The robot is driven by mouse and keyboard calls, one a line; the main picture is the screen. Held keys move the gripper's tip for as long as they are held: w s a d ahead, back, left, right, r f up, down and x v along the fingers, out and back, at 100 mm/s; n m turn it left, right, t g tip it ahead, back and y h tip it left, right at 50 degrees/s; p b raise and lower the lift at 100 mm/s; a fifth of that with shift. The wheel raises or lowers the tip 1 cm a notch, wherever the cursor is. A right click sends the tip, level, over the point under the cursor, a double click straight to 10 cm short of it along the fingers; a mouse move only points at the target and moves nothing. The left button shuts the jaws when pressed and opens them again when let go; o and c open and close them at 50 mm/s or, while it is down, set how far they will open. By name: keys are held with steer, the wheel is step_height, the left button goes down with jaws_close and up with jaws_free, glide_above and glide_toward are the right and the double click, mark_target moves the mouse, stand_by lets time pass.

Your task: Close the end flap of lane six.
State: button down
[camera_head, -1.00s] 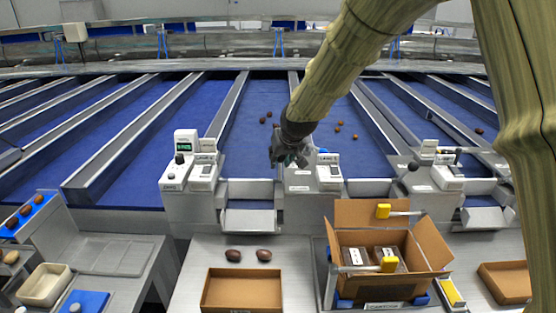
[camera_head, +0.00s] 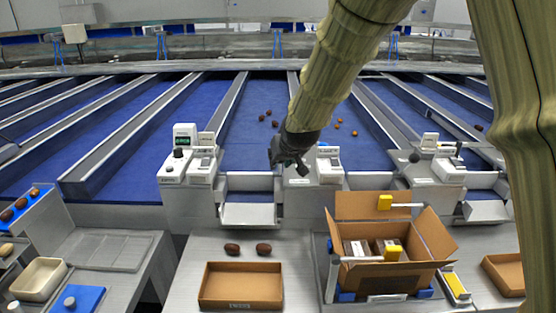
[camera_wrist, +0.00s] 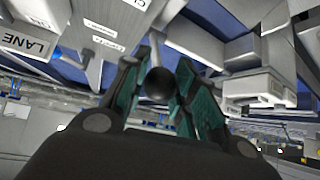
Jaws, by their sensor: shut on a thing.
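My gripper (camera_head: 290,163) is at the lane ends in the head view, beside the post to the right of the middle lane. In the wrist view its fingers (camera_wrist: 158,92) are closed around a round black knob (camera_wrist: 159,84). The knob is hidden behind the gripper in the head view. A pale end flap (camera_head: 248,214) slopes down and outward at the end of the middle lane, left of my gripper. A white plate marked "LANE" (camera_wrist: 27,43) shows in the wrist view; its number is not readable.
An open cardboard box (camera_head: 430,240) stands on the bench at right front. A shallow brown tray (camera_head: 241,303) lies below the flap, with two dark dates (camera_head: 263,249) behind it. White control units (camera_head: 186,140) stand on the posts. Several dates lie on the blue lane (camera_head: 240,130).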

steer(key=shift+f, duration=0.15)
steer(key=c, duration=1.1)
jaws_free()
steer(key=shift+d, duration=0.1)
steer(key=v, duration=1.2)
